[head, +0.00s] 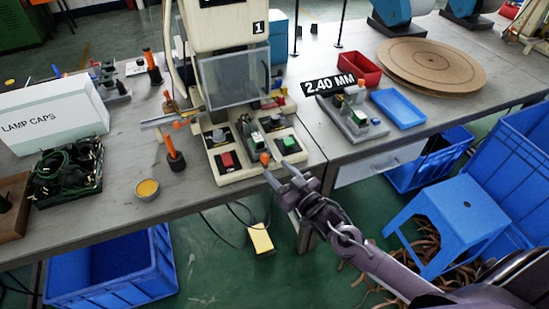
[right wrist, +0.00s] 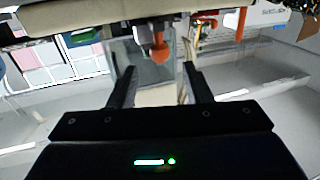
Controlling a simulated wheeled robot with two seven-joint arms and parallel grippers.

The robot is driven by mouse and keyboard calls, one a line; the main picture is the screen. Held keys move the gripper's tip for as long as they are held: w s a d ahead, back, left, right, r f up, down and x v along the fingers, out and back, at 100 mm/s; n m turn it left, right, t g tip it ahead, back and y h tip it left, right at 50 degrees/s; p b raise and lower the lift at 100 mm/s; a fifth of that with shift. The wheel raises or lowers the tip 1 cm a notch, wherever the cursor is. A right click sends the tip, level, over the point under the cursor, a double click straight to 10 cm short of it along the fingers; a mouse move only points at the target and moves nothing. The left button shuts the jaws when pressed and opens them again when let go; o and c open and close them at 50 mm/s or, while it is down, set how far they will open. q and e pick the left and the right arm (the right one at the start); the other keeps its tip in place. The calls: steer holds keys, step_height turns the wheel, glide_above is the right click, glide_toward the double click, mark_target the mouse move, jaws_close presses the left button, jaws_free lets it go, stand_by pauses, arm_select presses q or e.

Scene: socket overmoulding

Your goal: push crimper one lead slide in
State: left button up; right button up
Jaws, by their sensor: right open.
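Crimper one (head: 225,30) is the cream machine with the "1" label and a clear guard, standing at the table's front edge. Its slide (head: 257,141) lies low in the middle of the base, with an orange knob (head: 264,158) at the front end. My right gripper (head: 277,174) is open and empty just in front of and below the knob. In the right wrist view the orange knob (right wrist: 160,53) shows beyond the fingertips, roughly between the two fingers of the gripper (right wrist: 158,80). I see no contact. My left gripper is not in view.
A red button (head: 227,159) and a green button (head: 289,143) flank the slide on the base. An orange-topped tool (head: 174,155) stands to the left. The 2.40 MM fixture (head: 350,117) and a blue tray (head: 398,108) lie to the right. A blue stool (head: 450,212) stands beside my right arm.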

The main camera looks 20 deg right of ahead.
mark_target(268, 160)
steer(key=x, duration=0.5)
steer(key=shift+w+a, duration=0.15)
steer(key=shift+w, duration=0.2)
jaws_close()
